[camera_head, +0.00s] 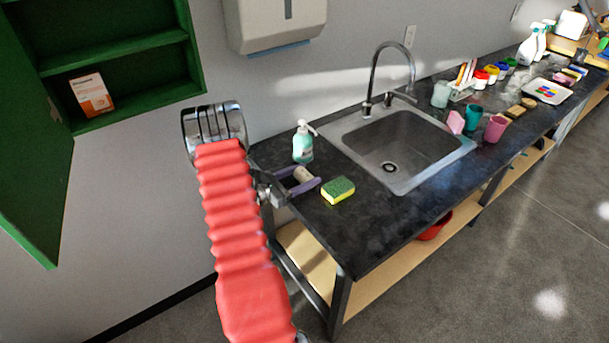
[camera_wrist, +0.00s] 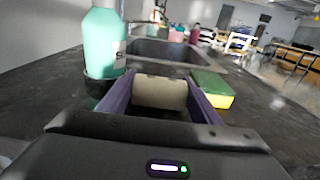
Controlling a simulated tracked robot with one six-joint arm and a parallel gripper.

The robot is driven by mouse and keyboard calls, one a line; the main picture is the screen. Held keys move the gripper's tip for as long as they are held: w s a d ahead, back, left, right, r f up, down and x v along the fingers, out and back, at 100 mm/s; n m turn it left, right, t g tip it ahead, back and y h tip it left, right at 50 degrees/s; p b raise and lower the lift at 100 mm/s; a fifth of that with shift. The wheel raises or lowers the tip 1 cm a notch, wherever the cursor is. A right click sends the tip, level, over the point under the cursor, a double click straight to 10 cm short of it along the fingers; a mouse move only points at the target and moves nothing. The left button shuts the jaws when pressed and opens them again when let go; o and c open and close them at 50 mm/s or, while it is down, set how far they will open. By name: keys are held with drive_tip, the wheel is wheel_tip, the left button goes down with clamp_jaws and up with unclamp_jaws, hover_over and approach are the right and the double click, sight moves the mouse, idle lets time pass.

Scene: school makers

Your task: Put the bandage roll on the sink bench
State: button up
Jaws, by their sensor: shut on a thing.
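The bandage roll (camera_head: 302,174) is a small cream-coloured cylinder. My gripper (camera_head: 299,181) is shut on it, with one purple finger on each side, at the near left end of the dark sink bench (camera_head: 376,239). In the wrist view the bandage roll (camera_wrist: 160,92) lies crosswise between the two fingers of my gripper (camera_wrist: 160,95). The roll is at or just above the bench top (camera_wrist: 50,103); I cannot tell whether it touches.
A soap bottle (camera_head: 303,143) stands just behind my gripper, and a yellow-green sponge (camera_head: 338,190) lies to its right. The sink (camera_head: 400,145) is beyond them. Cups and jars fill the far bench. An open green cabinet (camera_head: 150,88) hangs at left.

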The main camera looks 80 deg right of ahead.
drive_tip(key=o, duration=1)
drive_tip(key=shift+o, duration=0.2)
drive_tip(key=v, duration=1.2)
drive_tip(key=shift+w+r, duration=0.1)
drive_tip(key=shift+w, duration=0.05)
